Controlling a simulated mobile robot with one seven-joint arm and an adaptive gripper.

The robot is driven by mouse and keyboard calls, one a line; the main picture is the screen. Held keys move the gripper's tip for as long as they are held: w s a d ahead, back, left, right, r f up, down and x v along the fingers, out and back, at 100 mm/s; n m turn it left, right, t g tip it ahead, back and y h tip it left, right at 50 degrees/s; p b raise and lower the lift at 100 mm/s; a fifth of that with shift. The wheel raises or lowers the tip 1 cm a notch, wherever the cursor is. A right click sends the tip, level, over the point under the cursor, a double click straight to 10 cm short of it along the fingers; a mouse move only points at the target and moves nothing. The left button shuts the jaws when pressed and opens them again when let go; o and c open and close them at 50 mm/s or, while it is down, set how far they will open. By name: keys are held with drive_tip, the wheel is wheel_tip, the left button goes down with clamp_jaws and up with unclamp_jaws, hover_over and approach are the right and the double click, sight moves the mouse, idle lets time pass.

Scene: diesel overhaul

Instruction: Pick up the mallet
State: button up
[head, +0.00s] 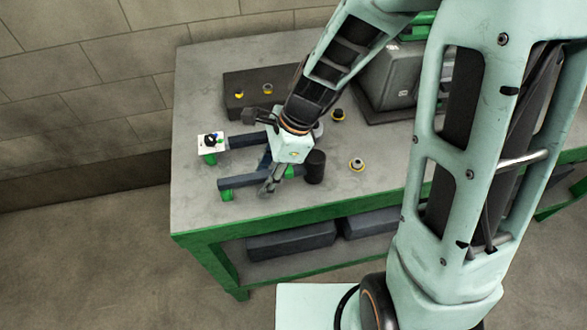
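My gripper (268,188) is low over the front left part of the grey workbench (200,205), its fingers pointing down among dark blue bars. From this angle I cannot tell whether the fingers are open or shut, or whether they touch anything. A black cylinder (315,167) stands just right of the gripper and may be the mallet's head. No handle shows clearly; my wrist and fingers cover the area beside it.
Dark blue bars with green feet (240,182) lie left of the gripper. A white card with small parts (210,140) is at the left edge.

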clamp_jaws()
drive_tip(key=shift+w+r, duration=0.1)
idle(0.5)
